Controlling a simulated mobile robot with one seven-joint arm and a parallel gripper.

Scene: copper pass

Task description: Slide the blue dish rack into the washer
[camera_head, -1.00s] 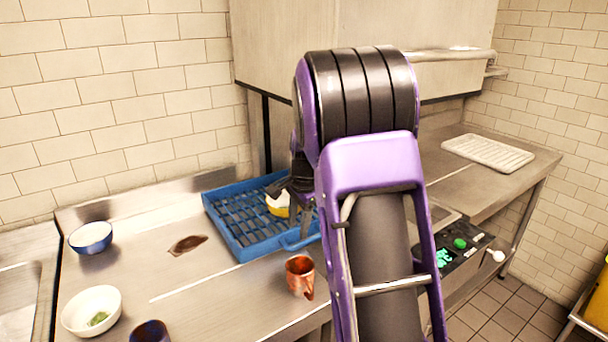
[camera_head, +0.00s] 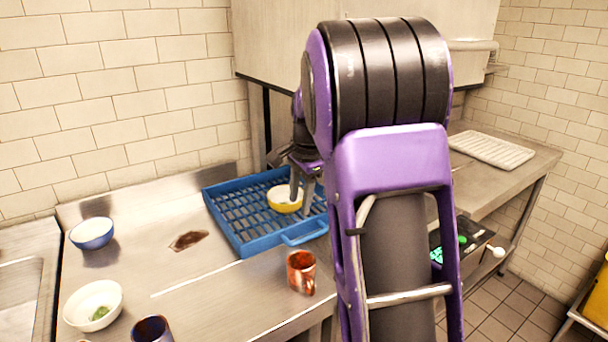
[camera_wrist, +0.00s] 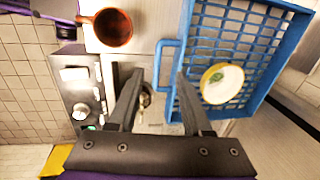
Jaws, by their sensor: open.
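The blue dish rack (camera_head: 228,222) lies on the steel counter in front of the washer, with its looped handle (camera_head: 305,232) on the side facing me. It also shows in the wrist view (camera_wrist: 232,40), at right. A yellow bowl (camera_head: 285,203), white inside with a bit of green (camera_wrist: 222,84), sits in the rack. My gripper (camera_head: 302,188) is open and empty above the rack's right part. In the wrist view my gripper's fingers (camera_wrist: 157,100) stand apart, with the rack's handle (camera_wrist: 165,68) between them in the picture.
A copper mug (camera_head: 301,272) stands near the counter's front edge, close to the handle. Left are a blue bowl (camera_head: 92,233), a white bowl (camera_head: 93,304), a dark cup (camera_head: 152,329) and a brown stain (camera_head: 188,240). A white rack (camera_head: 491,150) lies on the right counter.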

